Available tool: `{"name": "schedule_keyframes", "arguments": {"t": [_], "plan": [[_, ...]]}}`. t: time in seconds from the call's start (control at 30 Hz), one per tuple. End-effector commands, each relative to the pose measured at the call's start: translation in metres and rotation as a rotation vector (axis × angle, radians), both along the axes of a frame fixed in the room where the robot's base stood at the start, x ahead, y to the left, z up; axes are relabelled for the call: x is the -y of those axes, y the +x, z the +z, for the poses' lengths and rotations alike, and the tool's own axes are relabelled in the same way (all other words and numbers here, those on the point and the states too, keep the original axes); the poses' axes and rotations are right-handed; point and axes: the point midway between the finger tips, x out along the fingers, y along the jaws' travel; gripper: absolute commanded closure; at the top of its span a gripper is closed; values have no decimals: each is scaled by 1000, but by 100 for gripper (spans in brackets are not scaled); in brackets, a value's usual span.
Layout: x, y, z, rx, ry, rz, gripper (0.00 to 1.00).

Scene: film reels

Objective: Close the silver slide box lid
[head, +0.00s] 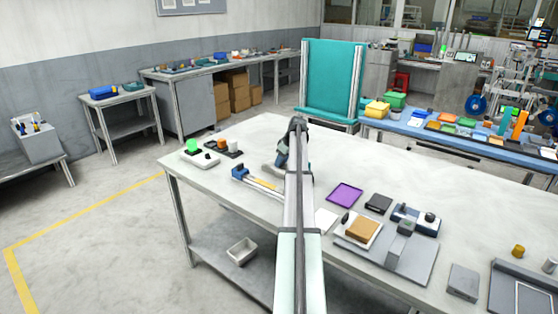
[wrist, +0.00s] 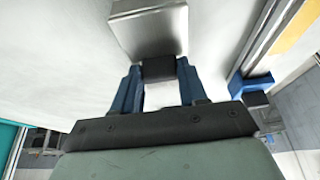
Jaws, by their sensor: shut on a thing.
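The silver slide box (wrist: 148,30) shows in the wrist view, just beyond my fingertips, with a smooth metallic face. A dark tab-like block (wrist: 158,69) sits at its near edge. My gripper (wrist: 158,75) has its two blue fingers closed on the sides of this dark block. In the head view my gripper (head: 283,158) is low over the far middle of the table, beside a small grey piece (head: 268,171) that may be the box. My arm hides much of that area, and I cannot tell the lid's exact position.
A blue-ended rail with a yellow strip (head: 262,184) lies left of my arm. A dark tray with small cups (head: 224,148) stands farther left. A purple tray (head: 344,195) and a grey base with a wooden block (head: 362,231) lie to the right.

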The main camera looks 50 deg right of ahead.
Motion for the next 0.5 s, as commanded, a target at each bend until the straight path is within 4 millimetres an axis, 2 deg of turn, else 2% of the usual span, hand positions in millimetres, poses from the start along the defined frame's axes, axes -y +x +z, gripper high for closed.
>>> {"name": "schedule_keyframes", "arguments": {"t": [0.07,0.1,0.33,0.5], "plan": [[0,-6,0,-9,2,-1,100],[0,-6,0,-10,1,-2,54],[0,-4,0,-8,1,-2,32],[0,-3,0,-7,1,-2,32]]}}
